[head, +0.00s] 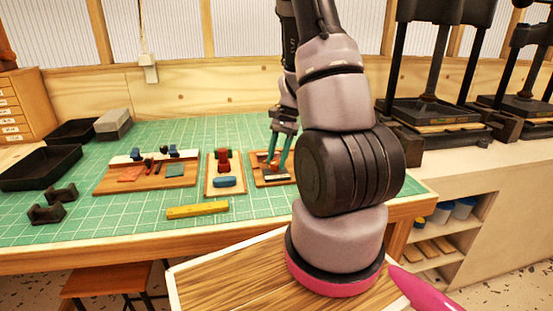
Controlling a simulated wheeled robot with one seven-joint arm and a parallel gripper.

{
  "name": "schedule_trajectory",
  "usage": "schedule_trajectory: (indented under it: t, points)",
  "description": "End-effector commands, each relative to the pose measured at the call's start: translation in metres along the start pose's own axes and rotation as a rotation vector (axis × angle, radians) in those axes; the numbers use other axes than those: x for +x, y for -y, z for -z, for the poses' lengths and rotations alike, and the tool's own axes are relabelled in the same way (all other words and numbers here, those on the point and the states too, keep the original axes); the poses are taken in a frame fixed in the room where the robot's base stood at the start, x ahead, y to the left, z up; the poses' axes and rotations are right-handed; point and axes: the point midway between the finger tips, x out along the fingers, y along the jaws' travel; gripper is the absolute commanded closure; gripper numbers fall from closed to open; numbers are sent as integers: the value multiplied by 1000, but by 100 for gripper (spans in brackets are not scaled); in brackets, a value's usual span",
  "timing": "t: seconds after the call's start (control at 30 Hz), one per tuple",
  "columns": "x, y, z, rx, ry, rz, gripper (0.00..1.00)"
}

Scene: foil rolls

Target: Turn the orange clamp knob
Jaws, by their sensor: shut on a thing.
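The orange clamp knob (271,165) is small in the head view, on a wooden board (262,182) at the middle of the green mat. My gripper (277,167) reaches down to this board with its teal fingers on either side of the knob, shut on it. My arm hides the right part of the board, and the fingers cover part of the knob. The knob's exact angle is too small to tell.
A board with a red clamp (223,160) and blue piece (225,182) stands just left. Further left is a board with several small tools (150,170). A yellow bar (197,210) lies in front. Black presses (430,110) stand at the right. Mat around the yellow bar is clear.

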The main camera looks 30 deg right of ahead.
Motion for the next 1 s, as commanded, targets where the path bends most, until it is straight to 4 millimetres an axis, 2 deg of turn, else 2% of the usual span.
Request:
schedule_trajectory:
  t: [0.6, 0.63, 0.7, 1.0]
  points:
    - [-1, 0, 1, 41, -2, 19, 100]
    - [-1, 0, 1, 41, -2, 19, 50]
    - [-1, 0, 1, 41, -2, 18, 23]
    - [0, 0, 0, 40, -1, 17, 23]
